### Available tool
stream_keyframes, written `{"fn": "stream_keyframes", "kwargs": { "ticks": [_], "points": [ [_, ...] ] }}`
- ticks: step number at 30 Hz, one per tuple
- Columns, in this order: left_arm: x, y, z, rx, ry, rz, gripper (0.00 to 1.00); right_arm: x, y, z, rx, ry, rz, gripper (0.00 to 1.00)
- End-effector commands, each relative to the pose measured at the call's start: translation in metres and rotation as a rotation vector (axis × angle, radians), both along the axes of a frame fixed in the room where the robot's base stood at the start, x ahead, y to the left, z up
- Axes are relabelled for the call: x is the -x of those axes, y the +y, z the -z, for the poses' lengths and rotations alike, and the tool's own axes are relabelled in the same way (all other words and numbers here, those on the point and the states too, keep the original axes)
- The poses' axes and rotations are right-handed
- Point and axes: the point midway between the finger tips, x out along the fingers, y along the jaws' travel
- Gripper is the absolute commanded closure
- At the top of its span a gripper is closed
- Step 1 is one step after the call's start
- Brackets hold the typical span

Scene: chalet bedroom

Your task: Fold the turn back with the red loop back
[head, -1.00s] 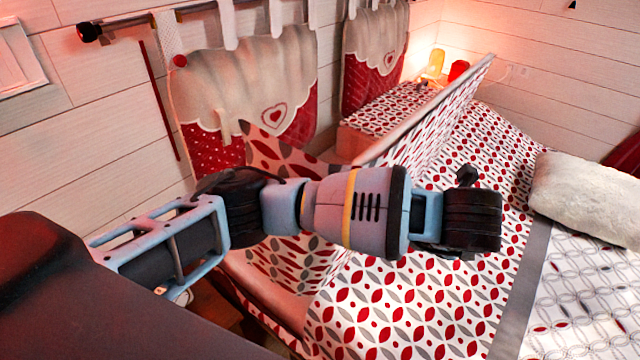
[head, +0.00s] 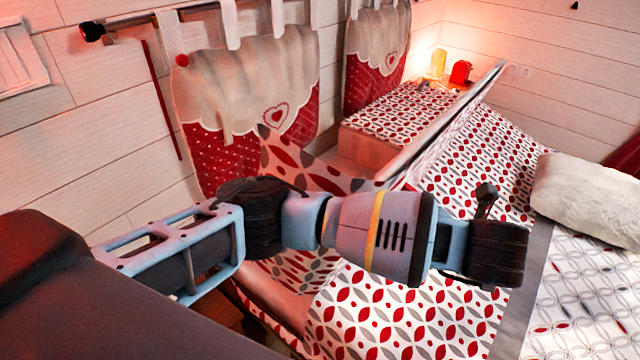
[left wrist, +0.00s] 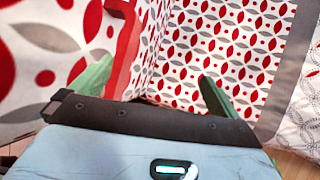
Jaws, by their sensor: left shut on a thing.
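The turn back (head: 452,122) is a red, grey and white leaf-patterned flap. In the left wrist view a close patterned face (left wrist: 50,60), seemingly the flap, fills the left side. The red loop (left wrist: 122,45) is a flat red strap beside the left finger. My left gripper (left wrist: 156,72) is shut on the red loop, though its fingers look apart. In the head view my left arm crosses the middle and its fingertips cannot be made out.
The patterned bed cover (head: 400,315) lies below my arm. A fluffy pillow (head: 585,190) rests at the right. Red and cream curtains (head: 255,85) hang on the left wall.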

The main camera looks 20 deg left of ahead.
Motion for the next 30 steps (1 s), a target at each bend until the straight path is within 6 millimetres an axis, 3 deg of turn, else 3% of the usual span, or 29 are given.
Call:
{"fn": "stream_keyframes", "kwargs": {
  "ticks": [1,2,20,24,30],
  "points": [
    [0.034,-0.019,0.039,0.040,0.151,0.052,0.09,0.003,0.000,0.006,0.000,0.013,0.000,0.64],
    [0.037,-0.021,0.041,0.041,0.153,0.053,0.09,0.004,0.000,0.008,0.000,0.018,0.000,0.64],
    [0.108,-0.040,0.026,0.040,0.126,0.053,0.09,0.000,0.000,0.001,0.000,0.002,0.000,0.64],
    [0.122,-0.045,0.022,0.039,0.119,0.046,0.45,-0.001,0.000,-0.002,0.000,-0.003,-0.001,0.64],
    [0.146,-0.052,0.019,0.041,0.110,0.044,0.45,-0.003,0.000,-0.004,-0.001,-0.010,0.000,0.64]
  ]
}}
